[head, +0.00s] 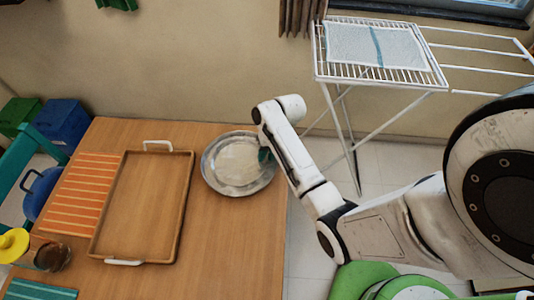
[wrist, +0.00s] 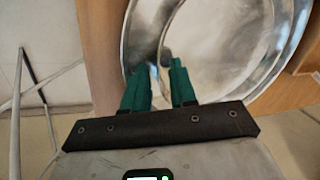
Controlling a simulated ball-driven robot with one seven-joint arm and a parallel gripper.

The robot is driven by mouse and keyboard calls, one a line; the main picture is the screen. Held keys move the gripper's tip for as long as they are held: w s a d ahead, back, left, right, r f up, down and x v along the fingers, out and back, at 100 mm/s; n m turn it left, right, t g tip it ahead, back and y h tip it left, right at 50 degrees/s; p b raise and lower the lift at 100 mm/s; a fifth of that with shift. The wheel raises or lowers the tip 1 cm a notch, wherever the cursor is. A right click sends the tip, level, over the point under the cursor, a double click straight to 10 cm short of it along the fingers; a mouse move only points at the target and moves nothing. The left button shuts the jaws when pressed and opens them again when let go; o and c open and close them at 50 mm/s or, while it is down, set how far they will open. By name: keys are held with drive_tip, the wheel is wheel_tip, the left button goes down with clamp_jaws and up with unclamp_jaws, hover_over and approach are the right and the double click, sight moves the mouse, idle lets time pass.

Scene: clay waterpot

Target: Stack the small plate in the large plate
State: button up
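The large plate (head: 210,172) is a round, shiny metal dish on the wooden table's right side, near its edge. A smaller, paler disc, which looks like the small plate (head: 240,158), lies inside it. In the wrist view the large plate's rim (wrist: 136,30) curves around the small plate (wrist: 215,45), whose edge runs down towards my fingers. My gripper (head: 265,154) is at the right side of the plates. Its two green fingers (wrist: 159,72) point down over the large plate's near rim, with a gap between them. The fingertips' contact with the small plate's edge is unclear.
A wooden tray (head: 145,205) with white handles lies left of the plates on the table (head: 215,245). An orange striped mat (head: 85,195) and a jar (head: 50,257) are farther left. A white drying rack (head: 380,75) stands right of the table.

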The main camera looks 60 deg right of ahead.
drive_tip(key=v, duration=1.2)
drive_tip(key=s+a+f+n, duration=0.1)
drive_tip(key=s+a+n, duration=0.2)
drive_tip(key=a, duration=0.4)
drive_tip(key=s+a+f+n+g+h, duration=0.1)
drive_tip(key=s+a+n, duration=0.2)
drive_tip(key=a, duration=0.3)
drive_tip(key=s+a+f+n+h, duration=0.1)
drive_tip(key=s+a+n, duration=0.2)
drive_tip(key=a, duration=0.4)
drive_tip(key=shift+s+a+n, duration=0.3)
drive_tip(key=shift+s, duration=0.15)
